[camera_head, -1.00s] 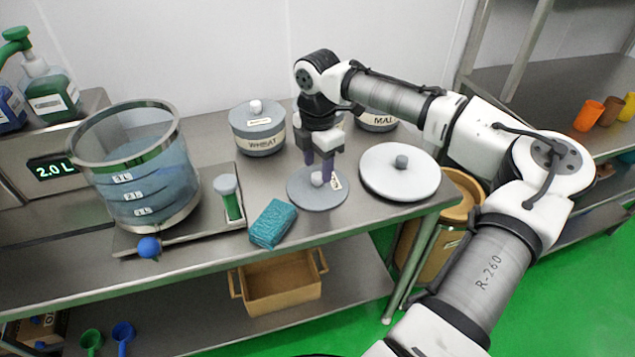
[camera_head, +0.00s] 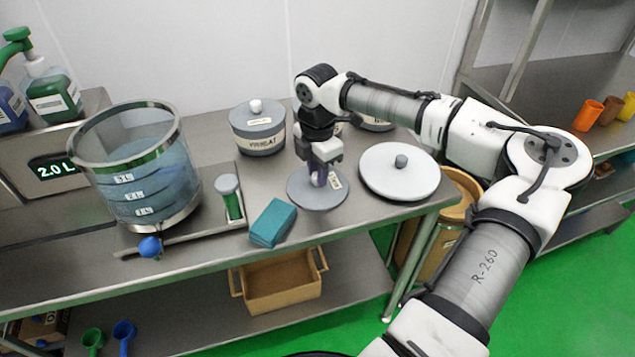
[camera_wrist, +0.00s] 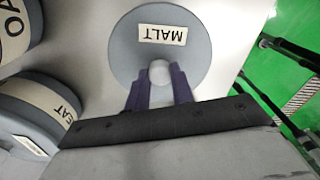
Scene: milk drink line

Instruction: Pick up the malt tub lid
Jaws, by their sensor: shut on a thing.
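The malt tub lid (camera_head: 318,199) is a flat grey disc with a pale knob, lying on the steel table. In the wrist view the lid (camera_wrist: 200,60) shows a white label reading MALT, and its knob (camera_wrist: 159,70) sits between the fingertips. My gripper (camera_head: 320,178) points down over the lid and is shut on its knob; the wrist view also shows my gripper (camera_wrist: 160,85) with purple fingers. The lid appears to rest on the table. The malt tub (camera_head: 377,125) stands behind, mostly hidden by my arm.
A lidded wheat tub (camera_head: 259,138) stands behind to the left. A large white lid (camera_head: 400,182) lies close on the right at the table edge. A teal sponge (camera_head: 273,222) and a glass vessel of blue liquid (camera_head: 150,180) are to the left.

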